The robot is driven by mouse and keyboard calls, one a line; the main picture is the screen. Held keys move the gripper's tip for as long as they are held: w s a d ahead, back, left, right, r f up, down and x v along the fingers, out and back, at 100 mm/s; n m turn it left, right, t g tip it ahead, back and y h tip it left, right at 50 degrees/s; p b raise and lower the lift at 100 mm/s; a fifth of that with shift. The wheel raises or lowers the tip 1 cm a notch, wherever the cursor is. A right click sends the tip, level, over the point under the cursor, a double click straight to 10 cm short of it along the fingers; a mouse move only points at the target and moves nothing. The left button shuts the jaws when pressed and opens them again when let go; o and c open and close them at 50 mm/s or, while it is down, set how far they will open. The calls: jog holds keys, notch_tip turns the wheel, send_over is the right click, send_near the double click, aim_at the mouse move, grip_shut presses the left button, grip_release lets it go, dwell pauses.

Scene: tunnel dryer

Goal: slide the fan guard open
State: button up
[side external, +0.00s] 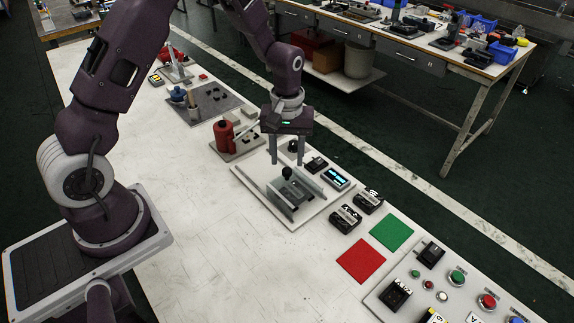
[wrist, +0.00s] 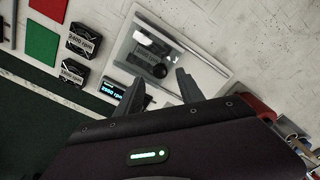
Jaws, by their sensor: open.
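The tunnel dryer unit sits on a white base plate (side external: 258,183) on the bench. Its fan guard (side external: 287,190) looks like a grey, partly see-through panel between two upright side walls, with a dark round knob (side external: 287,172) standing up on it. In the wrist view the white plate (wrist: 205,68) and the dark knob (wrist: 158,70) show ahead of the fingers. My gripper (side external: 289,162) points down above the knob, fingers apart and empty. It also shows in the wrist view (wrist: 165,84). Whether a finger touches the knob cannot be told.
A lit blue display (side external: 335,178) and a small black block (side external: 316,164) are at the plate's right. Two black rpm-labelled blocks (side external: 345,218), a green square (side external: 392,232) and a red square (side external: 361,261) lie nearer. A red canister (side external: 224,138) stands behind left. The bench's left front is clear.

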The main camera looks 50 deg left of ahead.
aim_at(287, 169)
notch_tip(287, 169, down, 4)
jog(key=shift+r, duration=0.15)
jog(key=shift+c, duration=0.3)
grip_shut()
dwell(1.1)
